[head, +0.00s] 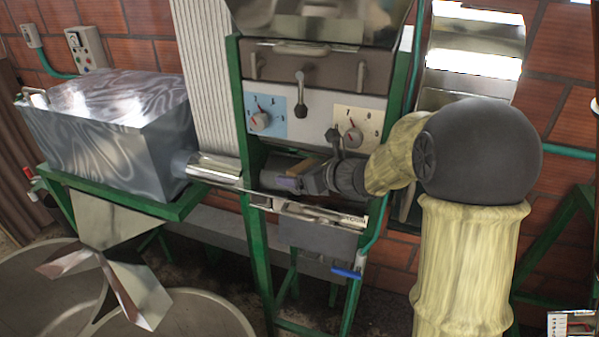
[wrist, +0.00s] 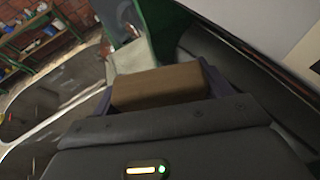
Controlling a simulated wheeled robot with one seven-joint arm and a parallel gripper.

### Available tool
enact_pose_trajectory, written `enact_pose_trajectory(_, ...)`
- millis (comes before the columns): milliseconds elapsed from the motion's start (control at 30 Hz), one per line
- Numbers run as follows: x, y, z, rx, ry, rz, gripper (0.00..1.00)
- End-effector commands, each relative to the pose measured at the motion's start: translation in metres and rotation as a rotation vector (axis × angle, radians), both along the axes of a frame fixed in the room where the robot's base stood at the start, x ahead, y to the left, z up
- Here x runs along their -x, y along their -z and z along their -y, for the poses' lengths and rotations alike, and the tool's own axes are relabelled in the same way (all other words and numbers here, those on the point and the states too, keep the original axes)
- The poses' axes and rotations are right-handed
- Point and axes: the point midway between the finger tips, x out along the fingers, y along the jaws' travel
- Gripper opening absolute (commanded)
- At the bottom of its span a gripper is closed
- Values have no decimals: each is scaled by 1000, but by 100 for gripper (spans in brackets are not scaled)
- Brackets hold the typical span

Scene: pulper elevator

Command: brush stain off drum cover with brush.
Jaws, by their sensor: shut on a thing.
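My gripper (head: 290,184) reaches into the opening below the dial panel of the machine. In the wrist view my gripper (wrist: 158,88) is shut on the brush (wrist: 160,90), a brown block held crosswise between the purple-grey fingers. In the head view a small brown part of the brush (head: 309,166) shows just behind the fingers. The drum cover seems to be the dark curved surface (wrist: 252,72) beyond and right of the brush in the wrist view. I cannot tell whether the brush touches it. I cannot make out the stain.
Green frame posts (head: 254,235) flank the opening, with a lever (head: 333,138) and dial panel (head: 310,112) just above. A metal tray (head: 318,232) with a blue handle sits below. A shiny metal box (head: 110,125) stands left, above round tanks (head: 190,318).

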Motion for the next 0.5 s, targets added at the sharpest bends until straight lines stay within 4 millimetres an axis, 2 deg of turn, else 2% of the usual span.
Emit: enact_pose_trajectory(500,0,8,0,-1,0,1,59)
